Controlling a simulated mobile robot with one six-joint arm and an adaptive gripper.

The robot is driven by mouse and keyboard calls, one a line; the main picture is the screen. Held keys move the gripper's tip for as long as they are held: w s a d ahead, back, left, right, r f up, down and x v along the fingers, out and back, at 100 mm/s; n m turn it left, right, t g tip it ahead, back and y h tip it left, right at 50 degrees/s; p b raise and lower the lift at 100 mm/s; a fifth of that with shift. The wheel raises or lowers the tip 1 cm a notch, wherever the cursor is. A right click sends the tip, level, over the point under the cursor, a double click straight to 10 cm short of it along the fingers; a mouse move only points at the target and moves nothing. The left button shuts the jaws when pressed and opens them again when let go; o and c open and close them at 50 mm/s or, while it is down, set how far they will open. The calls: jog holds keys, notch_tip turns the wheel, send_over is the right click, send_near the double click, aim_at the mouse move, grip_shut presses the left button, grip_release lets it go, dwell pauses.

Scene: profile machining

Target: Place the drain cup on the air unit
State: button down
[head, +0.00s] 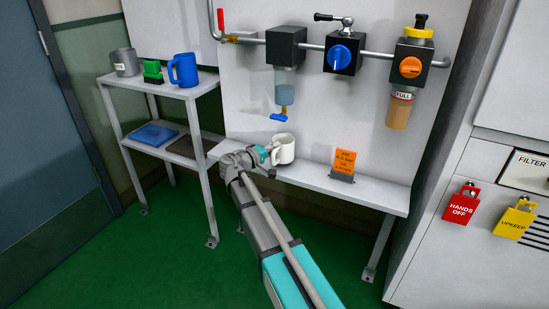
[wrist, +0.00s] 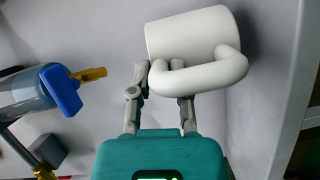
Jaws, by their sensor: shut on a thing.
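My gripper (head: 266,153) is shut on the handle of a white cup (head: 285,148). In the wrist view, the fingers (wrist: 163,82) are at the handle of the white cup (wrist: 190,35). In the head view the cup looks upright, near the back of the bench; whether it touches the bench is unclear. The air unit on the wall has a left block (head: 286,46) with a clear bowl (head: 285,86), and a blue drain tap (head: 279,117) above the cup. The bowl (wrist: 22,92) and tap (wrist: 62,90) also show in the wrist view.
The white bench (head: 345,188) holds an orange sign (head: 345,160) right of the cup. A regulator (head: 342,54) and an amber bowl (head: 398,110) are further right. The left shelf rack (head: 193,92) holds a blue mug (head: 182,70), a grey mug (head: 126,62) and a green item (head: 152,70).

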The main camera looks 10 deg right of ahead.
jog(key=shift+f+b, duration=0.7)
jog(key=shift+f, duration=0.35)
jog(key=shift+f, duration=0.1)
jog(key=c, duration=0.6)
grip_release()
jog(key=shift+a, duration=0.1)
jog(key=shift+r, duration=0.2)
jog(key=p+v, duration=0.1)
jog(key=v, duration=1.1)
